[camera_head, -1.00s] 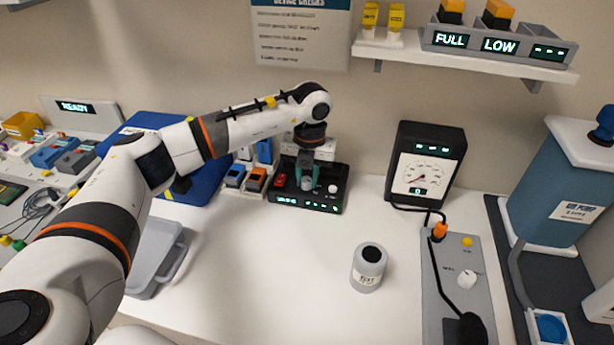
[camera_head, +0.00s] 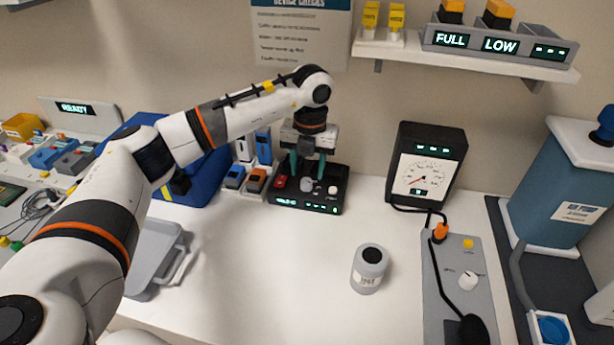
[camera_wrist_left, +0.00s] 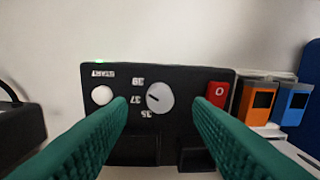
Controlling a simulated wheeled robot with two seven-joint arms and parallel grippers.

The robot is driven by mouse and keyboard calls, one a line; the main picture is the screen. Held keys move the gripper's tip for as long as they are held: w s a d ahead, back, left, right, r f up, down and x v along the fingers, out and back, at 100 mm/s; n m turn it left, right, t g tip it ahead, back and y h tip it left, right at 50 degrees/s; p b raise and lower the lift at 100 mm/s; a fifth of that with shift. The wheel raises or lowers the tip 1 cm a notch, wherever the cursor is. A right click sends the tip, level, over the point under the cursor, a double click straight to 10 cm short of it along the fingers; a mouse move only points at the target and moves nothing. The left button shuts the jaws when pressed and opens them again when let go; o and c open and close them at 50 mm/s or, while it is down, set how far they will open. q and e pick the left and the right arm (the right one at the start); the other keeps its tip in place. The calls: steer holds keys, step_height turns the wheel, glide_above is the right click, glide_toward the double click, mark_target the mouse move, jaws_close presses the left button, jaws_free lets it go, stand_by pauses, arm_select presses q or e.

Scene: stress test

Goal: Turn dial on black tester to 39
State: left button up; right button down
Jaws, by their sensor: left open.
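The black tester (camera_head: 331,199) sits at the back of the bench, with a lit green display on its front. In the left wrist view the tester (camera_wrist_left: 198,75) shows upside down. Its pale round dial (camera_wrist_left: 161,98) has a dark pointer mark towards the labels 39, 37 and 35; the mark lies near 37, but I cannot tell the exact setting. The dial also shows in the head view (camera_head: 306,185). My left gripper (camera_head: 307,175) is open above the tester. Its green fingers (camera_wrist_left: 160,106) stand apart on either side of the dial, not touching it. My right gripper is out of view.
On the tester, a white START button (camera_wrist_left: 102,95) and a red switch (camera_wrist_left: 218,95) flank the dial. Blue and orange devices (camera_head: 256,180) stand close at left. A gauge (camera_head: 425,165) stands at right, and a labelled canister (camera_head: 369,277) in front. Bench between is mostly clear.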

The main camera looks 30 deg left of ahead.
mark_target(309, 181)
arm_select(q)
step_height(309, 181, up, 9)
steer(key=b, duration=0.1)
steer(key=shift+d+f, duration=0.2)
